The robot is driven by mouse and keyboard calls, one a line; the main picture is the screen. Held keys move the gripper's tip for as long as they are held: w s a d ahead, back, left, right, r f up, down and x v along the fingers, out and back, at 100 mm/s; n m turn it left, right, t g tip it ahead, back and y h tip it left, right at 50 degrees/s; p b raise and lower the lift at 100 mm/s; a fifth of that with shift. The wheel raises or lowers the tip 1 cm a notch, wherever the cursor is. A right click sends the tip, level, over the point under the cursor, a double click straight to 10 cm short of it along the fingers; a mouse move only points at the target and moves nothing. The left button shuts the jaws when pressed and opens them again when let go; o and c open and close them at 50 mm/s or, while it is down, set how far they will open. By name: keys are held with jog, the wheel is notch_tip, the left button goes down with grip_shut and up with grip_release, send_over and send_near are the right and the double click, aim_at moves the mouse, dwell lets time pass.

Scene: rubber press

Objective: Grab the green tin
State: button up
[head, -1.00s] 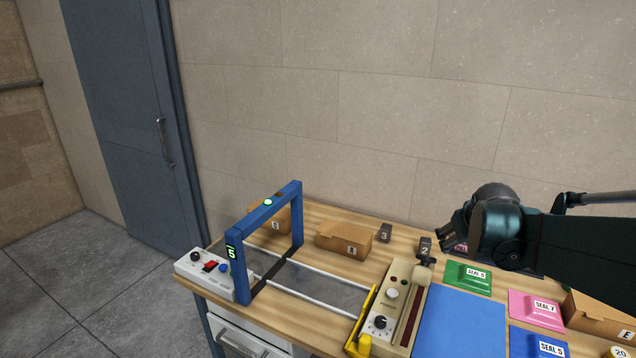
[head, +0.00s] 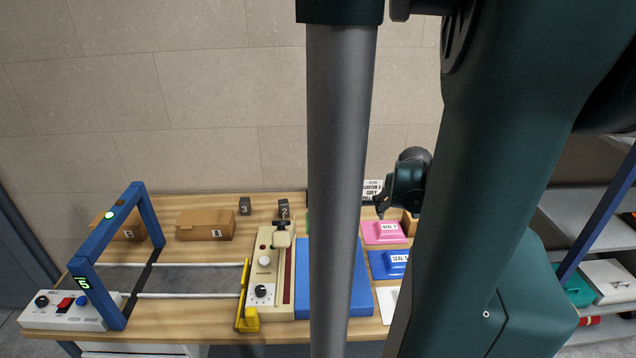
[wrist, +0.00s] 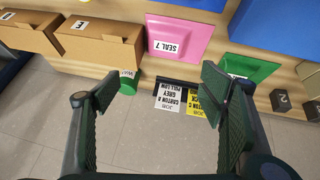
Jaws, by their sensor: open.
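A small green tin (wrist: 129,84) with a pale label shows in the wrist view, beside the tip of my left-hand finger and partly hidden by it. It stands near the pink SEAL 7 packet and the carton marked E. My gripper (wrist: 162,92) is open, with nothing between its fingers. The tin is off to the left of the gap's middle. In the head view my gripper (head: 382,205) is over the back right of the bench, and I cannot make out the tin there.
A pink packet (wrist: 180,38), a green packet (wrist: 250,66) and job cards (wrist: 182,100) lie around the gripper. Cartons (wrist: 98,42) stand at left in the wrist view. A blue mat (head: 333,275), a sealer (head: 268,275) and a blue frame (head: 138,215) are on the bench.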

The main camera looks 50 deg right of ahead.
jog(key=s+d+f+m+p, duration=0.1)
jog(key=s+d+f+m, duration=0.1)
jog(key=s, duration=0.8)
jog(key=s+d+f+m+g+p, duration=0.1)
jog(key=s+d+f+m+p, duration=0.1)
jog(key=s, duration=0.9)
jog(key=s+d+f+m+g+y+p, duration=0.1)
jog(key=s+d+f+m+p, duration=0.1)
jog(key=s, duration=0.9)
jog(key=shift+s+d+f, duration=0.1)
jog(key=shift+d+f, duration=0.75)
jog(key=shift+d, duration=0.1)
jog(key=shift+s+f, duration=0.2)
jog(key=shift+s, duration=0.45)
jog(key=shift+f, duration=0.15)
jog(key=shift+x, duration=1.15)
jog(key=shift+f, duration=0.15)
jog(key=shift+x, duration=2.45)
jog(key=shift+a, duration=0.1)
